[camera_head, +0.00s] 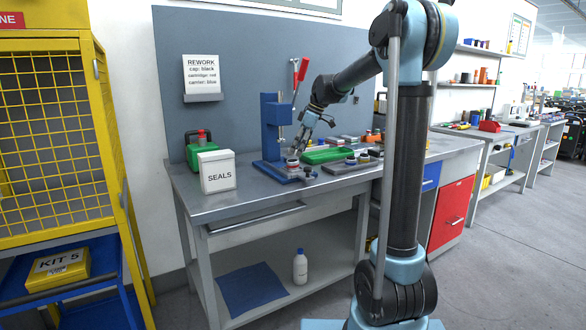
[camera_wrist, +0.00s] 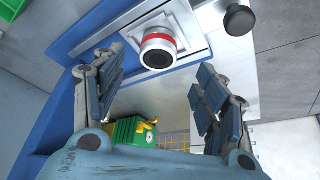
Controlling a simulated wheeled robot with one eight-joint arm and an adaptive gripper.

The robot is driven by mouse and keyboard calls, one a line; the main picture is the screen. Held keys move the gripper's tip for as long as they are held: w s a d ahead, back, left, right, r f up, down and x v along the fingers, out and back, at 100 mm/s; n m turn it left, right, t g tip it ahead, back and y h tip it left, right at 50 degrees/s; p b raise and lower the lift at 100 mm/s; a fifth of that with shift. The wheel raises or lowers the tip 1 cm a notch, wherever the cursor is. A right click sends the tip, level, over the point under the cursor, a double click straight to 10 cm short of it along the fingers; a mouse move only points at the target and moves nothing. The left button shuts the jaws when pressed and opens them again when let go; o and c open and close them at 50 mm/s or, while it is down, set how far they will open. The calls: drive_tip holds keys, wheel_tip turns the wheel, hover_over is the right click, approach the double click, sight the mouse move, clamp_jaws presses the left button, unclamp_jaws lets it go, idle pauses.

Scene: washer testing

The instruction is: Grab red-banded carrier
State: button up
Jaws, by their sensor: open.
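The red-banded carrier (camera_wrist: 158,48) is a short round piece with a dark top and a red and white band. In the wrist view it sits on a pale metal plate (camera_wrist: 190,22) at the top middle, ahead of my open fingers. In the head view the carrier (camera_head: 293,163) stands on the base of the blue press (camera_head: 271,130). My gripper (camera_head: 300,147) is just above and beside it. In the wrist view my gripper (camera_wrist: 160,80) is open, its two padded fingers spread on either side below the carrier. Nothing is between the fingers.
A dark round knob (camera_wrist: 239,20) is right of the carrier. A white SEALS box (camera_head: 217,172) and a green case (camera_head: 201,150) stand left of the press. A green tray (camera_head: 327,155) and a grey holder with parts (camera_head: 350,165) lie to the right.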

sight(293, 160)
drive_tip(key=shift+w+x, duration=0.2)
drive_tip(key=shift+x, duration=2.55)
drive_tip(key=shift+d, duration=0.1)
drive_tip(key=c, duration=1.2)
